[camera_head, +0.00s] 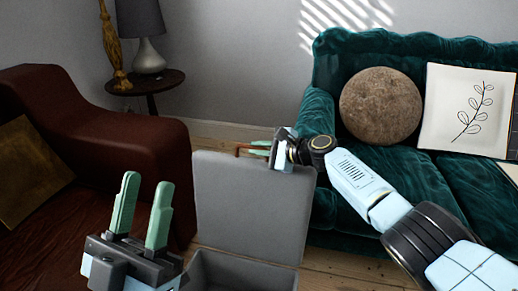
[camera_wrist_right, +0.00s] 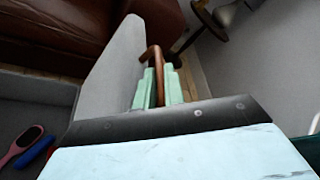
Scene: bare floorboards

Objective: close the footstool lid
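The grey footstool (camera_head: 240,272) stands at the lower middle of the head view, with its lid (camera_head: 250,205) standing nearly upright above the open box. The lid also shows edge-on in the right wrist view (camera_wrist_right: 112,75). My right gripper (camera_head: 259,147) is at the lid's top edge, reaching over from the right. Its fingers (camera_wrist_right: 158,88) lie close on both sides of a thin brown bar (camera_wrist_right: 154,53), which looks like a handle at the lid; the contact is partly hidden. My left gripper (camera_head: 142,212) is open and empty, fingers up, left of the footstool.
A pink-and-dark brush-like item (camera_wrist_right: 22,146) and a blue item (camera_wrist_right: 36,154) lie inside the box. A dark red armchair (camera_head: 110,140) stands left and a green sofa (camera_head: 325,215) right. A round side table (camera_head: 150,82) with a lamp (camera_head: 148,58) is behind.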

